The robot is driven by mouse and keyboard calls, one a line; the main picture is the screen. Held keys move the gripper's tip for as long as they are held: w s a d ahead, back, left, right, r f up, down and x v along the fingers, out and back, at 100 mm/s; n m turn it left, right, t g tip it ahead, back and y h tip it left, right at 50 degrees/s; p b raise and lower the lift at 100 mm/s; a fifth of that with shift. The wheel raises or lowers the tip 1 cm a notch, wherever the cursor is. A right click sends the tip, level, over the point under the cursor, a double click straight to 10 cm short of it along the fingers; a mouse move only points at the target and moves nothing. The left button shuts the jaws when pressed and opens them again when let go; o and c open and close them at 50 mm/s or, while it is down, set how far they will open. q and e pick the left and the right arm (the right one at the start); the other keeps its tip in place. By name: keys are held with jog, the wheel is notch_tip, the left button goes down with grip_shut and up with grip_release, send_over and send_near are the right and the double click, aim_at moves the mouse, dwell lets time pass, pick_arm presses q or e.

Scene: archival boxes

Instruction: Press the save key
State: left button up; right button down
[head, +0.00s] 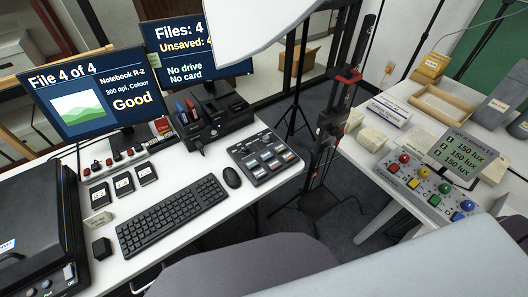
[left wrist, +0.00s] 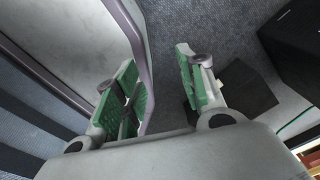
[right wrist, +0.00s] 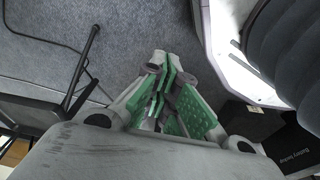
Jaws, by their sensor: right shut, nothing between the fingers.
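A black key panel (head: 265,158) with several labelled keys lies on the left desk, right of the mouse. Its labels are too small to read, so I cannot tell which key is the save key. The left screen (head: 95,92) reads "File 4 of 4" and "Good". The right screen (head: 190,55) reads "Files: 4", "Unsaved: 4", "No drive" and "No card". My left gripper (left wrist: 162,85) is open and empty above the carpet. My right gripper (right wrist: 163,65) is shut and empty, also over the floor. Neither gripper shows in the head view.
A black dock (head: 212,122) stands behind. A black scanner (head: 38,235) fills the desk's left end. The right table holds a coloured-button panel (head: 428,188). A dark stand (head: 322,150) rises between the tables.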

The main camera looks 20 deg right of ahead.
jog(key=w+a+r+t+y+p, duration=0.1)
jog(key=w+a+r, duration=0.2)
jog(key=w+r, duration=0.75)
jog(key=w+a+r+m+t+p, duration=0.1)
jog(key=w+a+r, duration=0.25)
jog(key=r, duration=1.45)
jog(key=w+a+r+t+y+p, duration=0.1)
jog(key=w+a+r+t, duration=0.15)
jog(key=w+r, duration=0.8)
jog(key=w+a+r+m+y, duration=0.2)
jog(key=w+a+r, duration=0.25)
jog(key=r, duration=0.35)
pick_arm(q)
jog(key=shift+s+d+r+p, duration=0.15)
jog(key=shift+d+r, duration=0.6)
jog(key=shift+r, duration=0.15)
jog(key=shift+s+d+r+p, duration=0.15)
jog(key=shift+d+r, duration=0.6)
jog(key=shift+r, duration=0.15)
pick_arm(e)
jog(key=w+d+r+m+t, duration=0.1)
jog(key=w+d+r+m, duration=0.1)
jog(key=w+d, duration=0.4)
jog(key=shift+w+d+r+m+t, duration=0.15)
jog(key=shift+w+r+m+t, duration=0.35)
jog(key=shift+w, duration=1.85)
jog(key=shift+f, duration=0.15)
